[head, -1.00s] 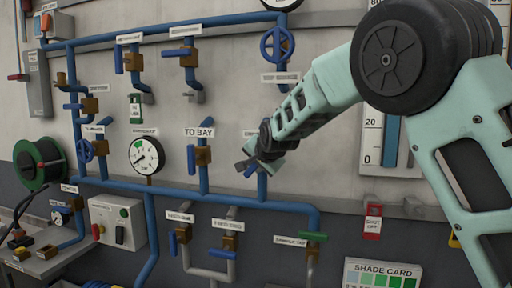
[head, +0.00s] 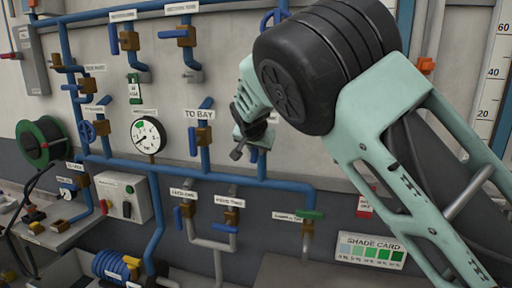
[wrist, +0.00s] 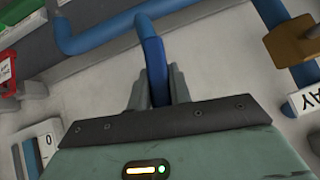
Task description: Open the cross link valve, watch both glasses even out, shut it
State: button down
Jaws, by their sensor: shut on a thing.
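In the wrist view, my gripper (wrist: 155,92) has its two grey fingers closed on either side of a blue lever (wrist: 154,62). In the head view, my gripper (head: 238,148) is at the wall, right of the TO BAY valve (head: 204,132). Its valve body and label are hidden behind my arm, so I cannot read which valve it is or tell how far it is turned.
Blue pipes (head: 230,180) run below the gripper, with other levers and a green-handled valve (head: 309,214) lower right. A pressure gauge (head: 148,135) and hose reel (head: 40,142) are to the left. A shade card (head: 370,250) hangs at lower right.

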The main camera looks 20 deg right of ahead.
dwell(0.4)
jog(key=c, duration=1.3)
grip_release()
jog(key=shift+s+a+r+b, duration=0.15)
jog(key=shift+s+r+b, duration=0.1)
jog(key=shift+b, duration=0.1)
jog(key=b+v, duration=0.7)
jog(key=v, duration=0.9)
jog(key=shift+s+a+r, duration=0.1)
jog(key=shift+s+r, duration=0.05)
jog(key=shift+r, duration=0.15)
